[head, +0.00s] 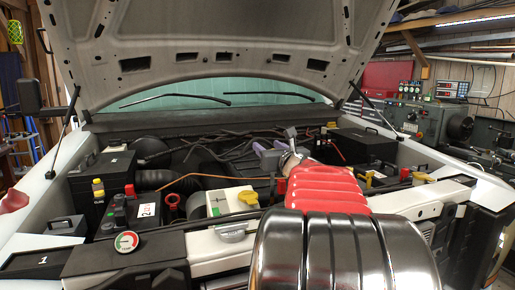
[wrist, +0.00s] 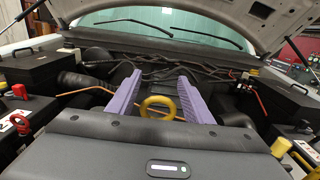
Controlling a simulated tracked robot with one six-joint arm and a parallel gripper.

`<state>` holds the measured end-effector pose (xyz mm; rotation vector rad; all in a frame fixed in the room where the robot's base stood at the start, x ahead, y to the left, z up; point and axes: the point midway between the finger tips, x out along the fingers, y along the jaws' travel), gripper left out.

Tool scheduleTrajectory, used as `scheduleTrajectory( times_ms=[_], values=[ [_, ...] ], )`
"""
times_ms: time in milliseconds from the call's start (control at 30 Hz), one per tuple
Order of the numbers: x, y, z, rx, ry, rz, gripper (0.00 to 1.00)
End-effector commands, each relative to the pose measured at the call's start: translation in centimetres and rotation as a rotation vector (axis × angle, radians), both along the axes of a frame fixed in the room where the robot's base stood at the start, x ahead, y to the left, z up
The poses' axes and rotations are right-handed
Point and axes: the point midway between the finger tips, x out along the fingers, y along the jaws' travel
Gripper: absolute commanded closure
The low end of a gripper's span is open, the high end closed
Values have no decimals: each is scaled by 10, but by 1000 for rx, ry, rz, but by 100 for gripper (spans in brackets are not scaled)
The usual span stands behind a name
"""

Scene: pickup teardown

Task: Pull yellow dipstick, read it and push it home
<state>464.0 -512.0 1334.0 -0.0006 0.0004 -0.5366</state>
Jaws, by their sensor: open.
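In the wrist view the yellow dipstick's ring handle (wrist: 143,104) shows upright between my two purple fingers, just beyond the dark housing of my gripper (wrist: 160,88). The fingers are spread, with a gap on each side of the ring; I cannot tell whether it lies fully between them in depth. The dipstick's shaft is hidden below the ring. In the head view my gripper (head: 272,152) reaches over the middle of the engine bay. My red and chrome arm covers much of that area, and I cannot make out the ring there.
An orange rod (head: 190,176) crosses the bay behind the ring. A yellow cap (head: 248,198) and a red-and-white gauge (head: 126,241) lie nearer the front. Black boxes (head: 362,146) stand at the sides. Cables run behind, and the raised hood (head: 205,30) hangs above.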

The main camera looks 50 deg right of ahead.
Motion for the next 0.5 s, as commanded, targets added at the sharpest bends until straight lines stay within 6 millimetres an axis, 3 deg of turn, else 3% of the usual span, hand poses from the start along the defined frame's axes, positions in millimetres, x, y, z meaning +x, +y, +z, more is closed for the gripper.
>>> scheduleTrajectory(
  times_ms=[367,500],
  values=[
    [3,-2,0,0,0,0,54],
    [3,-2,0,1,-1,-1,64]
  ],
)
